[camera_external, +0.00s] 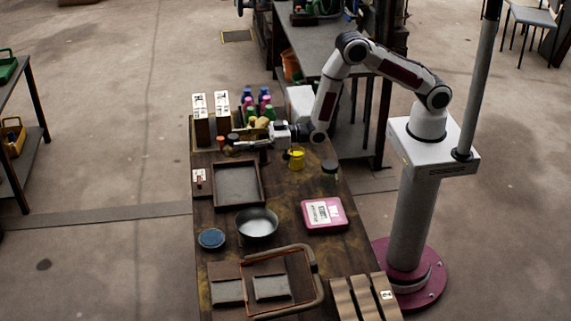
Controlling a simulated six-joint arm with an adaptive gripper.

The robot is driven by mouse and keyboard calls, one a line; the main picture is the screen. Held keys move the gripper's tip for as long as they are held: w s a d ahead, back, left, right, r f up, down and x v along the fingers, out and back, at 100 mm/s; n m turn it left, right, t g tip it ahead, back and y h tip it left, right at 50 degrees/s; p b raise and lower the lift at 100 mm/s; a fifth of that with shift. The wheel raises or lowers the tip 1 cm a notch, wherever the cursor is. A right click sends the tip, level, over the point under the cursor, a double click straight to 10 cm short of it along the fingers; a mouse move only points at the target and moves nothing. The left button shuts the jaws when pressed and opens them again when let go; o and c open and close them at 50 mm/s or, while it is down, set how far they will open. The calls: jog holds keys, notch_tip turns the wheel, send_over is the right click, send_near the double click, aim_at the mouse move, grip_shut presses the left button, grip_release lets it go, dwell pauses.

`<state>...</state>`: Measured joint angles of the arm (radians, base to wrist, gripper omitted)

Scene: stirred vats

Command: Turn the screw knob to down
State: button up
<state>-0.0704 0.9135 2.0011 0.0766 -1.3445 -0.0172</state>
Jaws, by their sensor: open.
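A small white plate with a dark red knob-like part (199,179) lies at the left edge of the brown table (203,226). It looks like the screw knob, but it is too small to tell which way it is turned. My gripper (243,145) reaches in from the right over the back part of the table and points left. It is open, with nothing visible between its fingers. It is behind and to the right of the knob plate, apart from it.
A dark tray (261,185) lies right of the plate. Tall boxes (201,122) and several coloured bottles (249,103) stand behind. A yellow cup (296,160), a jar (328,173), a metal bowl (257,228) and a pink case (324,213) also stand on the table.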

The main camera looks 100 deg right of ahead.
jog(key=shift+w, duration=1.25)
jog(key=shift+c, duration=0.3)
jog(key=c, duration=1.1)
